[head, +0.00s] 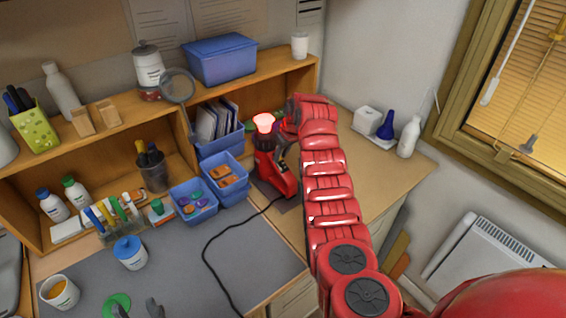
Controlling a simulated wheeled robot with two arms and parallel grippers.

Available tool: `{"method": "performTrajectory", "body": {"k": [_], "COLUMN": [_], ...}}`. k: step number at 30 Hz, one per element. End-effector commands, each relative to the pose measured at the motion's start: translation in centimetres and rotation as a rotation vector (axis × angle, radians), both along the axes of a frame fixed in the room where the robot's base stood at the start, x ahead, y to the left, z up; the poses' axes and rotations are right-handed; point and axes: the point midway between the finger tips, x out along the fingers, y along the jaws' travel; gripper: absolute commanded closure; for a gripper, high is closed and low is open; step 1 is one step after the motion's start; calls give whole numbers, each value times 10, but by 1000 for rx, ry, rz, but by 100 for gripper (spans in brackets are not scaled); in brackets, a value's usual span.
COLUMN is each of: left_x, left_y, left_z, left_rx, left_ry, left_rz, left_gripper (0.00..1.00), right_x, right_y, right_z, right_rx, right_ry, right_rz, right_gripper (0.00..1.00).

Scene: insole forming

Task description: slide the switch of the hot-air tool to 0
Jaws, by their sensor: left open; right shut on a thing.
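The hot-air tool (268,172) is red and stands upright on the right part of the worktop, its top end glowing orange-red. A black cable runs from it down over the grey mat. My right gripper (284,150) is at the tool's right side, shut on it; the hand and arm partly hide the grip. The switch cannot be made out. My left gripper (137,309) is at the bottom edge, with grey fingertips showing apart and empty, far from the tool.
Blue bins (226,177) stand just left of the tool. A white cup (59,292), a blue-lidded jar (130,253) and a green disc (118,300) are on the mat (185,265). A white bottle (408,137) stands at the right. The mat's middle is clear except for the cable.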

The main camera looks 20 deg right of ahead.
Motion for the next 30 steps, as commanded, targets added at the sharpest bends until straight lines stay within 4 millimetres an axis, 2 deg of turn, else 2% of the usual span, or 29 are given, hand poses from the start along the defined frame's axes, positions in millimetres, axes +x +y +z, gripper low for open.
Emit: {"method": "performTrajectory", "body": {"k": [6, 7, 11, 23, 26, 30], "left_x": [0, 0, 0, 0, 0, 0], "left_y": [0, 0, 0, 0, 0, 0], "left_z": [1, 1, 2, 1, 1, -3], "left_rx": [0, 0, 0, 0, 0, 0], "left_ry": [0, 0, 0, 0, 0, 0], "left_rz": [0, 0, 0, 0, 0, 0], "left_gripper": [50, 50, 50, 50, 50, 50], "right_x": [0, 0, 0, -1, -4, -13], "right_y": [1, 1, 1, 0, -1, -5], "right_z": [1, 1, 1, 5, 14, 36], "right_rx": [2, 2, 2, 2, 2, 0], "right_ry": [0, 0, 0, -3, -3, -5], "right_rz": [2, 2, 2, 0, 1, 1], "right_gripper": [100, 74, 51, 50, 50, 50]}}
